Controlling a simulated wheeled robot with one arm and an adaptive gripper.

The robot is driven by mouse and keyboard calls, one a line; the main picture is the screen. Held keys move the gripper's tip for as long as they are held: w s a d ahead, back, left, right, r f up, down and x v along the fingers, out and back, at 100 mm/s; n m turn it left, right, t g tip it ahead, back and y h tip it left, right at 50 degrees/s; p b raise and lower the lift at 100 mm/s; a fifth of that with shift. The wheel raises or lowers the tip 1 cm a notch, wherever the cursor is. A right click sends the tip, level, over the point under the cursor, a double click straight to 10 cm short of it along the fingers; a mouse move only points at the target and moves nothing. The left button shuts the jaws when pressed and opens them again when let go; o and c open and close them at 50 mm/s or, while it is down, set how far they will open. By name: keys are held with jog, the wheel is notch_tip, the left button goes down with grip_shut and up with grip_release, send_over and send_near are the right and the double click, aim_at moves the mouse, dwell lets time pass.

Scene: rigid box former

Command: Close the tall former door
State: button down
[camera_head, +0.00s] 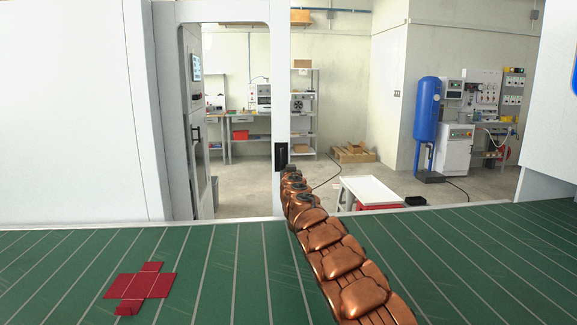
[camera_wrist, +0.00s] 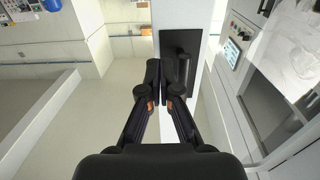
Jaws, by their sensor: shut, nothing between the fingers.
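My gripper (camera_head: 287,172) is at the handle's lower end in the head view, seen end-on behind my copper-coloured arm. In the wrist view my gripper's fingertips (camera_wrist: 166,75) are together and empty, close beside the handle on its left. I cannot tell whether they touch it.
A green striped surface (camera_head: 230,260) lies in front, with a red cross-shaped flat piece (camera_head: 142,286) at left. White panels (camera_head: 70,110) stand at left and right. Beyond the opening are a white-topped cart (camera_head: 368,191), a blue tank (camera_head: 427,110) and shelving. A control cabinet (camera_head: 196,120) stands behind the frame.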

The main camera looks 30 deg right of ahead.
jog(key=shift+p+x, duration=1.65)
jog(key=shift+x, duration=0.2)
